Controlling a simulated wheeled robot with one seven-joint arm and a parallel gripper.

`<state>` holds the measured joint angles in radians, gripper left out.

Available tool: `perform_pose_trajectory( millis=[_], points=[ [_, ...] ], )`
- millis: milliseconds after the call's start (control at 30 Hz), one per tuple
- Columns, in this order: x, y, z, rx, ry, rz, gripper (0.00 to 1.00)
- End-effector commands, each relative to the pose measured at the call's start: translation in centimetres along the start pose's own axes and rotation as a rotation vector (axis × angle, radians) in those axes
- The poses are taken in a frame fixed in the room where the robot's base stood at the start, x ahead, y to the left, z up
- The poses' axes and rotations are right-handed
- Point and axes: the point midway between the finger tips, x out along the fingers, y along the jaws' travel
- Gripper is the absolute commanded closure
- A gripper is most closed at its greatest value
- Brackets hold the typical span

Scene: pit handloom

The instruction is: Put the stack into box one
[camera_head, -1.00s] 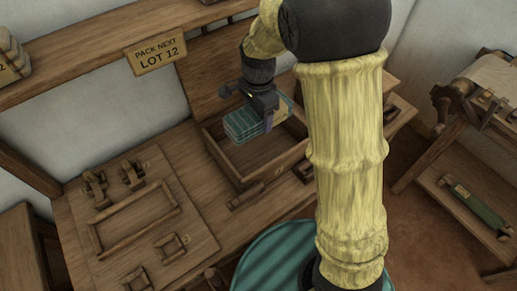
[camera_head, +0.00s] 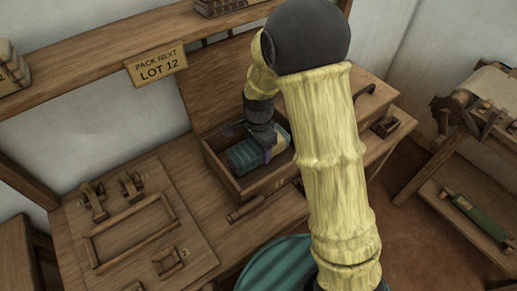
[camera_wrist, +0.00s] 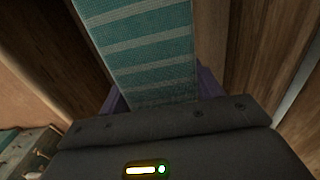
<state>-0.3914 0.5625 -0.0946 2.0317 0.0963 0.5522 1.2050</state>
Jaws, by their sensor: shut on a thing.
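The stack (camera_head: 245,154) is a block of folded teal cloth with pale stripes. It sits down inside an open wooden box (camera_head: 236,190) on the bench, below the level of the box's rim. I cannot tell whether it touches the box floor. My gripper (camera_head: 270,150) reaches down into the box and is shut on the stack. In the wrist view the striped stack (camera_wrist: 145,50) runs up from between the purple fingertips (camera_wrist: 160,100). My arm hides the right part of the box, and I see no box number.
A sign reading "PACK NEXT LOT 12" (camera_head: 157,66) hangs from a shelf (camera_head: 90,55). A board with a wooden frame (camera_head: 133,228) lies left of the box. A wooden roller (camera_head: 246,209) lies in front of the box. A rack with a green roll (camera_head: 476,217) stands at right.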

Motion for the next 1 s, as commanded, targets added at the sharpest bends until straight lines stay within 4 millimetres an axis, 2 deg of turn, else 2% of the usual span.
perform_pose_trajectory(
  millis=[100, 933, 967, 1000],
  points=[
    [1.0, 0.0, 0.0, 0.001, 0.0, -0.001, 0.61],
    [2.2, 0.0, 0.0, 0.001, 0.0, -0.001, 0.61],
    [2.2, 0.0, 0.0, 0.001, 0.0, -0.001, 0.31],
    [2.2, 0.0, 0.0, 0.001, 0.0, -0.001, 0.23]
  ],
)
